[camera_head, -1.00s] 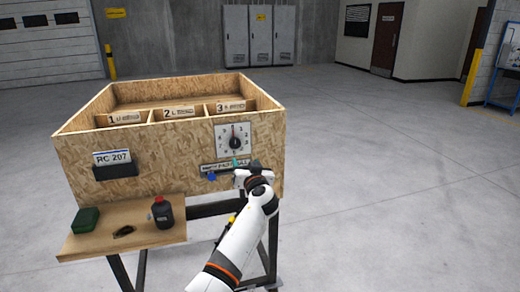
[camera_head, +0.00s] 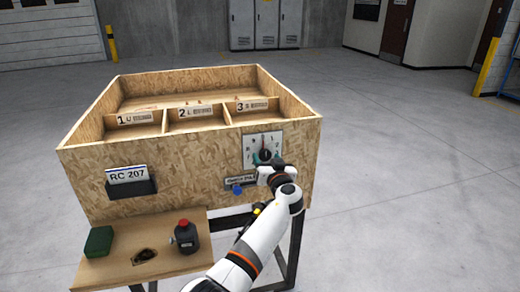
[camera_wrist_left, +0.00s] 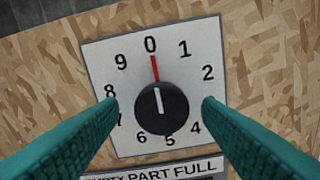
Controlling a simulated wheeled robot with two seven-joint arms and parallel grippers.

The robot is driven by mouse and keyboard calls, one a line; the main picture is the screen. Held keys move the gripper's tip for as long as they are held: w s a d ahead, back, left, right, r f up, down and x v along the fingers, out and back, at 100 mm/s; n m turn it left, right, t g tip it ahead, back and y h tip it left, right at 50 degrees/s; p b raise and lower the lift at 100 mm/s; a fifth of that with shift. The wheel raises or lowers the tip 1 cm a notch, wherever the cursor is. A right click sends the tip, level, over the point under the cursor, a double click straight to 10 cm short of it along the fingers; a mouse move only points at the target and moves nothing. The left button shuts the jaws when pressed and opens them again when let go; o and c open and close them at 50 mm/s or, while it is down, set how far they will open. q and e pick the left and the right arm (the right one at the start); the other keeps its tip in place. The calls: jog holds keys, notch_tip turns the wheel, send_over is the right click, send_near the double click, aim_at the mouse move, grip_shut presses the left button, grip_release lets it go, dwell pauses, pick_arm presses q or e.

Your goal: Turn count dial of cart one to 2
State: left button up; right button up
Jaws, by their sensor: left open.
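The count dial is a white square plate (camera_head: 257,141) with digits around a round black knob (camera_wrist_left: 161,108), on the front of the wooden cart (camera_head: 85,178). In the left wrist view a red line above the knob and the knob's white line both point at about 0. The 2 is at the plate's right. My left gripper (camera_head: 268,163) is at the lower part of the dial in the head view. Its teal fingers (camera_wrist_left: 157,125) are open, one on each side of the knob, apart from it. My right gripper is not in view.
Below the dial is an "EMPTY PART FULL" label strip (camera_wrist_left: 160,176) with a blue slider knob (camera_head: 237,190). A side shelf (camera_head: 110,270) holds a green box (camera_head: 99,241) and a dark red-capped bottle (camera_head: 186,236). Floor on the right is clear.

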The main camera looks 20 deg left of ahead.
pick_arm(q)
jog(key=shift+w+a, duration=0.1)
jog(key=shift+w, duration=0.15)
jog(key=shift+s+r, duration=0.15)
jog(key=c, duration=1)
jog(key=shift+m+b, duration=1.2)
jog(key=shift+m, duration=0.2)
jog(key=m+b, duration=0.1)
jog(key=m, duration=0.1)
jog(key=shift+m, duration=0.4)
jog(key=m+b, duration=0.1)
jog(key=m, duration=0.2)
jog(key=shift+m, duration=0.3)
jog(key=shift+m+p, duration=0.3)
jog(key=shift+m, duration=2.2)
